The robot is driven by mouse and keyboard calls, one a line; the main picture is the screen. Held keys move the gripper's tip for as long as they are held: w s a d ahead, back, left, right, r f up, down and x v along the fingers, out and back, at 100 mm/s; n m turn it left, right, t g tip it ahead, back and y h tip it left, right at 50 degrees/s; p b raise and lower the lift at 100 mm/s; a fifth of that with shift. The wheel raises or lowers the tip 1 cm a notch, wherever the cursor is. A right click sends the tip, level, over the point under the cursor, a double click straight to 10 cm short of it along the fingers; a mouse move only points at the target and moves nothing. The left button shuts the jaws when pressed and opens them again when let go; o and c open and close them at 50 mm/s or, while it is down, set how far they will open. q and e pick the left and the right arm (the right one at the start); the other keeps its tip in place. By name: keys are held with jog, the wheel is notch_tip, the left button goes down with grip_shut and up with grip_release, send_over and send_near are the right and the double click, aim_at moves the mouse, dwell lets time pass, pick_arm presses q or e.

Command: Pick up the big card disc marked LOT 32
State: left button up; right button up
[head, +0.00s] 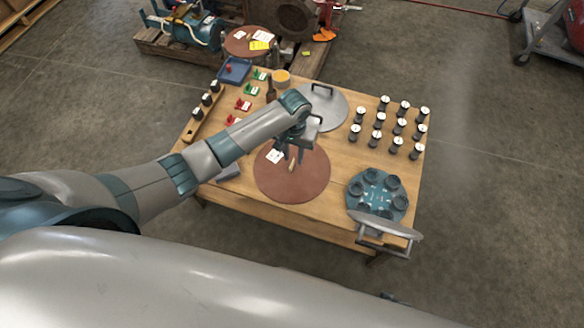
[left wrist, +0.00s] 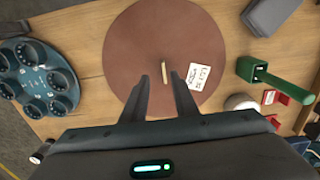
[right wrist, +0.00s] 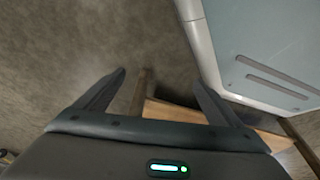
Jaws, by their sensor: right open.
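A large brown card disc (head: 305,182) lies flat on the wooden table. It bears a white label (left wrist: 205,72) whose handwriting seems to read LOT 32, though it is small. A thin pale upright tab (left wrist: 165,72) stands near the disc's middle; the disc (left wrist: 140,40) fills the centre of the left wrist view. My left gripper (head: 290,156) is over the disc, open, with its fingers (left wrist: 160,82) apart on either side of the tab in that view. Contact cannot be told. My right gripper (right wrist: 160,82) is open and empty, seen only in its wrist view, near a table edge.
A grey round lid with a handle (head: 330,112) lies behind the disc. Several black knobbed pieces (head: 397,128) stand at right, and a teal round tray with cups (head: 355,189) at front right. Another brown disc (head: 236,47) with labels lies on the rear pallet.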

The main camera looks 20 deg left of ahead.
aim_at(292, 166)
pick_arm(q)
jog(key=shift+f, duration=0.6)
pick_arm(e)
jog(key=shift+s, duration=0.55)
pick_arm(q)
jog(key=shift+w+a+f, duration=0.1)
jog(key=shift+f, duration=0.4)
jog(key=f, duration=0.4)
jog(key=shift+w+a+b, duration=0.25)
jog(key=shift+b, duration=0.15)
jog(key=shift+f, duration=0.1)
pick_arm(e)
jog(key=shift+w+a+r, duration=0.1)
jog(key=shift+w+r, duration=0.6)
jog(key=shift+r, duration=0.1)
pick_arm(q)
jog(key=shift+c, duration=0.7)
pick_arm(e)
jog(key=shift+s+f, duration=0.1)
pick_arm(q)
grip_shut()
